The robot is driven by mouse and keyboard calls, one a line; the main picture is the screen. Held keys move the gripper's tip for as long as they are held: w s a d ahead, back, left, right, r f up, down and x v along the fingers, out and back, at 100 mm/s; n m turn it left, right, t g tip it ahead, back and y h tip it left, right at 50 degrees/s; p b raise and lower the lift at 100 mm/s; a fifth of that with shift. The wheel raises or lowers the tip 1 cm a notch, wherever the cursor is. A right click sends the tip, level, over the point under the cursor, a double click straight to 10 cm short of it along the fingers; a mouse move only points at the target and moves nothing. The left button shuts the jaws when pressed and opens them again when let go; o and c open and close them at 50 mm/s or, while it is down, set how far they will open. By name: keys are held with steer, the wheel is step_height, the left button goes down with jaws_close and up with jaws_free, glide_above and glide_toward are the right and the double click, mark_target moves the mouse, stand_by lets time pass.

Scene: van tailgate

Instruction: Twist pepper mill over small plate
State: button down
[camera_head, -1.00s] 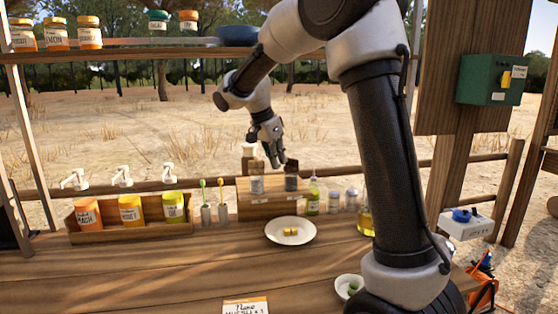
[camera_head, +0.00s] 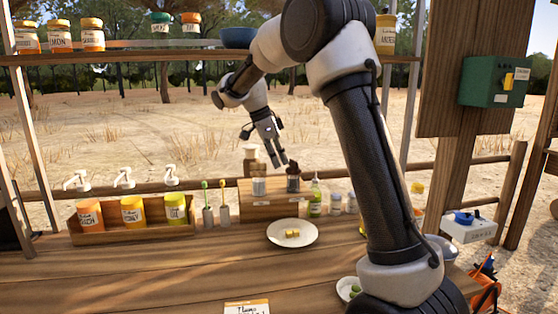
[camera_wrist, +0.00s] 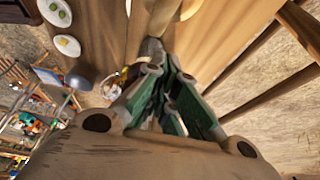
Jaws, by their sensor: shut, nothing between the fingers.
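My gripper (camera_head: 279,162) points down over the right part of a wooden stand. Its fingers are shut with nothing between them, just above a small dark cylinder (camera_head: 293,184), possibly the pepper mill. A grey shaker (camera_head: 258,187) stands to its left, and a pale wooden turned piece (camera_head: 251,160) shows behind the stand; I cannot tell which is the mill. In the wrist view my gripper (camera_wrist: 155,68) is close to a grey cylinder end (camera_wrist: 151,47). A white plate (camera_head: 274,236) with yellow cubes lies in front of the stand. A smaller white dish (camera_head: 343,283) with green pieces is partly hidden by my arm.
The wooden stand (camera_head: 262,208) sits at the counter's back. Right are a green bottle (camera_head: 315,199) and small shakers (camera_head: 336,204). The front left counter is mostly clear.

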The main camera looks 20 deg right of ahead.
steer(key=shift+w+d+m, duration=0.1)
steer(key=shift+m, duration=0.2)
steer(key=shift+w+d, duration=0.15)
steer(key=shift+w, duration=0.05)
stand_by(3.7)
steer(key=shift+d, duration=0.1)
